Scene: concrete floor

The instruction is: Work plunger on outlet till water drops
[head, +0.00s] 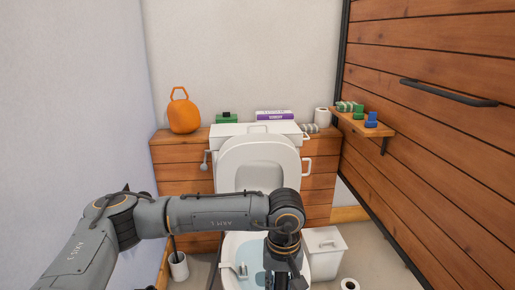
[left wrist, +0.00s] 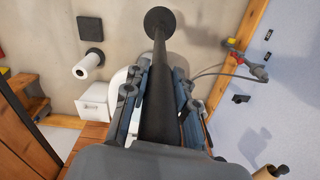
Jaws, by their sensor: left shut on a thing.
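In the left wrist view my left gripper (left wrist: 160,82) is shut around a dark rod, the plunger (left wrist: 159,50), which ends in a round black disc. I cannot tell whether the disc is its cup or the handle end. In the head view my left gripper (head: 286,282) points down over the bowl of the white toilet (head: 321,266), at the picture's bottom edge. Pale blue water (head: 245,250) shows in the bowl beside the gripper. The outlet and the plunger's lower part are hidden by my arm and the frame edge. My right gripper is in neither view.
The raised toilet lid (head: 258,160) stands behind my arm. A white bin (head: 324,243) and a paper roll (head: 349,284) are right of the bowl, a brush holder (head: 179,268) left. A wooden wall (head: 430,130) with a shelf (head: 355,122) bounds the right side.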

